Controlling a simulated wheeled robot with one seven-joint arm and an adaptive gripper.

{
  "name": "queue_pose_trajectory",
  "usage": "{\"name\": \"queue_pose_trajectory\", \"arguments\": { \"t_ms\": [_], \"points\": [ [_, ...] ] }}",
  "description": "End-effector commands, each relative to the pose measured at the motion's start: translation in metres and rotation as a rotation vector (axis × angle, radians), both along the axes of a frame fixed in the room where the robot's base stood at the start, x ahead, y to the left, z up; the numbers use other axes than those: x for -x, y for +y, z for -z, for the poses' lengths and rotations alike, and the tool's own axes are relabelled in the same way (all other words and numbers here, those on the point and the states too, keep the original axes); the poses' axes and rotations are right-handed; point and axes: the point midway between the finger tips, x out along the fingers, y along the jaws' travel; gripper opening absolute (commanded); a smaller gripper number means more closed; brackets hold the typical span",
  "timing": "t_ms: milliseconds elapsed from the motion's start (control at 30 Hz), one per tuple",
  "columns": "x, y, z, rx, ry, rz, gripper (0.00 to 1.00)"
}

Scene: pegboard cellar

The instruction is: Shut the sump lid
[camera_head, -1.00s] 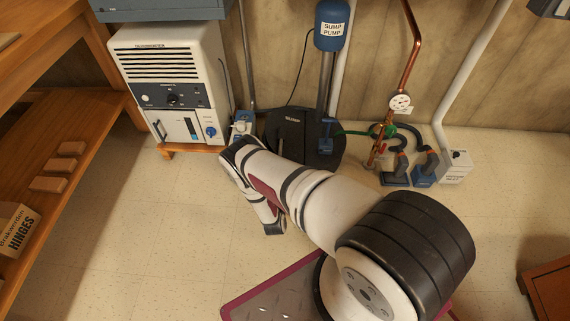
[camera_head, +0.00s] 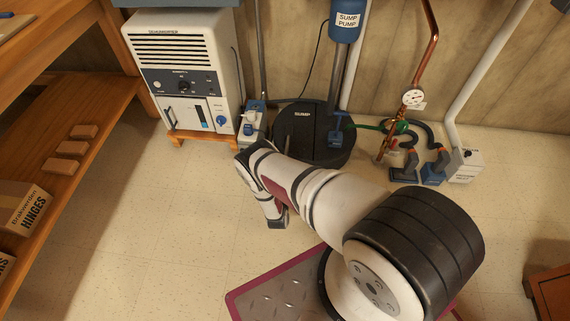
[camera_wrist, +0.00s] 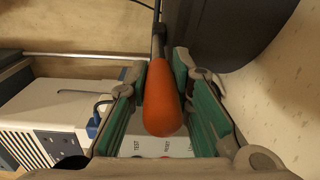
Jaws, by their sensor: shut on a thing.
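The dark round sump (camera_head: 335,153) stands on the floor by the wall, with a dark panel marked SUMP (camera_head: 303,115), which looks like its lid. I cannot tell the panel's exact angle. In the wrist view, an orange-red handle (camera_wrist: 162,100) on a dark stem lies between the green pads of my gripper (camera_wrist: 165,105), which is shut on it. A dark panel (camera_wrist: 225,35) is beside the handle at the upper right, seemingly part of the sump.
A white dehumidifier (camera_head: 187,60) stands left of the sump. A small blue-white box (camera_head: 250,128) is between them. A blue sump pump (camera_head: 345,22) and copper pipe (camera_head: 425,55) rise behind. A wooden shelf (camera_head: 95,120) is at left.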

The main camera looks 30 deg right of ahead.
Motion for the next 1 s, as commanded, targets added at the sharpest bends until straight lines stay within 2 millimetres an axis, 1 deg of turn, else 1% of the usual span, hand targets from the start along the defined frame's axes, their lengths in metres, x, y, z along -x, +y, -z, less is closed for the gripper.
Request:
{"name": "queue_pose_trajectory", "arguments": {
  "t_ms": [33,133,167,200,233,533,667,767,1000],
  "points": [
    [0.002,0.0,0.004,-0.008,0.01,0.002,0.0],
    [0.002,0.0,0.004,-0.008,0.01,0.001,0.0],
    [0.002,0.0,0.004,-0.008,0.01,0.001,0.26],
    [0.002,0.0,0.004,-0.008,0.01,0.001,0.35],
    [0.002,0.0,0.004,-0.008,0.009,0.001,0.41],
    [0.0,0.0,0.002,-0.005,0.005,0.0,0.41],
    [0.0,0.0,-0.004,-0.005,0.004,0.0,0.41],
    [-0.001,0.001,-0.015,-0.004,0.004,-0.001,0.41],
    [-0.001,0.001,-0.055,-0.005,0.003,-0.003,0.41]
  ]
}}
